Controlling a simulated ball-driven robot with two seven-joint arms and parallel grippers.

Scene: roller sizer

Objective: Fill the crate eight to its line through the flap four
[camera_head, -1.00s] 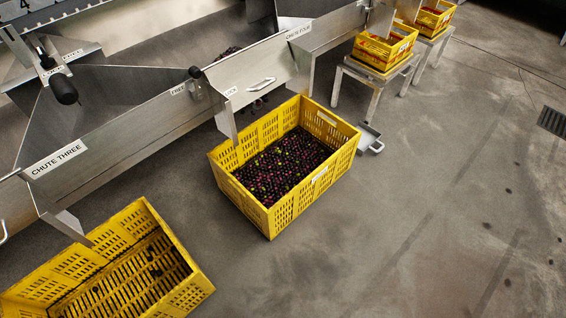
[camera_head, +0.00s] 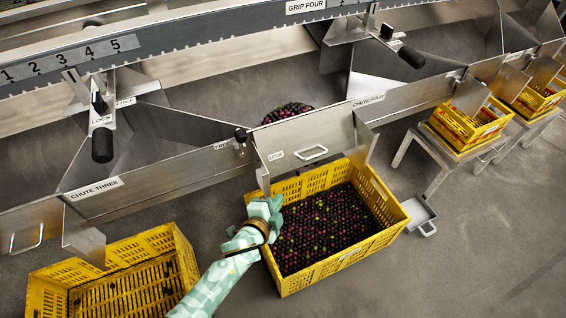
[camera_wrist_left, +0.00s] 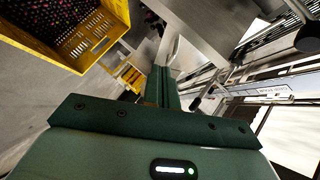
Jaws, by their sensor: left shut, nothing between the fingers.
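A yellow slotted crate (camera_head: 392,222) stands on the floor below chute four, holding dark purple and some green fruit. Its number is not readable, nor is a fill line clear. Above its back edge is the steel flap (camera_head: 340,134) with a bar handle (camera_head: 312,153). The black-knobbed catch (camera_head: 240,137) stands between the FREE and LOCK labels. My left gripper (camera_head: 268,206) is shut and empty, over the crate's left rim and below the flap. In the left wrist view, its fingers (camera_wrist_left: 164,82) show with the fruit crate (camera_wrist_left: 88,42) at upper left. My right gripper is not in view.
A pile of fruit (camera_head: 287,113) lies behind the flap. A yellow crate (camera_head: 182,262), nearly empty, stands at lower left under chute three. A small grey scoop-like pan (camera_head: 419,213) lies right of the fruit crate. Filled crates stand on stands (camera_head: 432,148) at right. Floor at lower right is clear.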

